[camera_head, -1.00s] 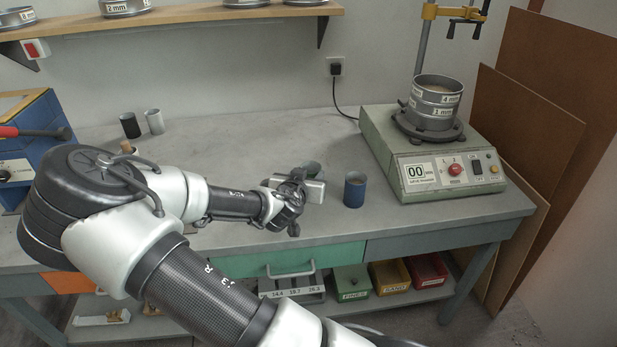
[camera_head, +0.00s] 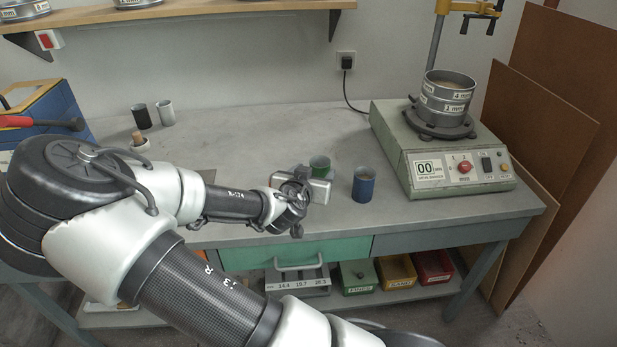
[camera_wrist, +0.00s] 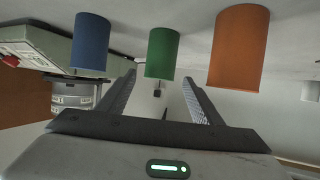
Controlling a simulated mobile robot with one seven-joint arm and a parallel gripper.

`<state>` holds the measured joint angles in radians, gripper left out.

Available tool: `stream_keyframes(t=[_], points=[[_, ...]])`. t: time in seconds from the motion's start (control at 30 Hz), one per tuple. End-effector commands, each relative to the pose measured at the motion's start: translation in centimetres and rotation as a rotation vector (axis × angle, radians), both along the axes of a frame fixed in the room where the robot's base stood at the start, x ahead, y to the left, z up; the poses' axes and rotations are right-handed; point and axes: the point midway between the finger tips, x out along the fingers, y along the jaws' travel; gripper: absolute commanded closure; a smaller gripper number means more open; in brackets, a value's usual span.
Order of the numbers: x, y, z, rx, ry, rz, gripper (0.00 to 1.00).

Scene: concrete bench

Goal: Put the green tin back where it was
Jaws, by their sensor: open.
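The green tin (camera_head: 319,165) stands on the bench just beyond my gripper (camera_head: 302,182), which hides its lower part. In the wrist view, where the bench is at the top, the green tin (camera_wrist: 162,52) appears between the open fingers (camera_wrist: 159,80). I cannot tell how far it is from the fingertips. A blue tin (camera_head: 363,186) stands to its right in the head view; it also shows in the wrist view (camera_wrist: 91,42). An orange tin (camera_wrist: 238,47) stands on the other side of the green tin. It is hidden in the head view.
The sieve shaker (camera_head: 440,160) with a sieve stack (camera_head: 446,95) occupies the bench's right end. The bench (camera_head: 255,125) is clear behind my gripper.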

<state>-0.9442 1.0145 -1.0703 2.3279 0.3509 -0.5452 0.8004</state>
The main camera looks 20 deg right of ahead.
Motion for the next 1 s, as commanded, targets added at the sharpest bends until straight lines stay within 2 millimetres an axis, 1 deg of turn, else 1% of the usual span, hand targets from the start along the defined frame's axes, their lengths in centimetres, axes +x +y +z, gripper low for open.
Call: stream_keyframes(t=[0.03,0.2,0.3,0.43,0.53,0.57,0.67,0.7,0.77,0.8,0.83,0.87,0.9,0.93,0.97,1.0], points=[[-0.9,0.9,0.7,0.003,-0.001,0.003,0.40],[-3.4,2.9,2.0,0.000,0.000,0.004,0.40],[-4.5,3.8,2.6,0.001,-0.001,0.003,0.40],[-5.5,4.4,2.9,0.001,0.001,0.001,0.40],[-6.2,4.4,2.1,0.031,0.031,-0.014,0.40],[-6.6,4.4,1.5,0.052,0.054,-0.024,0.40],[-8.4,4.9,-1.4,0.170,0.173,-0.055,0.40],[-9.4,5.6,-2.6,0.235,0.234,-0.062,0.40],[-10.8,7.2,-3.9,0.338,0.328,-0.052,0.40],[-11.6,8.5,-4.3,0.405,0.388,-0.033,0.40],[-12.2,9.6,-4.2,0.451,0.426,-0.012,0.40],[-12.7,10.7,-4.0,0.495,0.462,0.012,0.40],[-13.3,12.0,-3.2,0.545,0.502,0.053,0.40],[-13.6,13.0,-2.4,0.579,0.527,0.088,0.40],[-14.0,13.9,-1.5,0.606,0.550,0.127,0.40],[-14.5,14.9,0.0,0.636,0.574,0.181,0.40]])
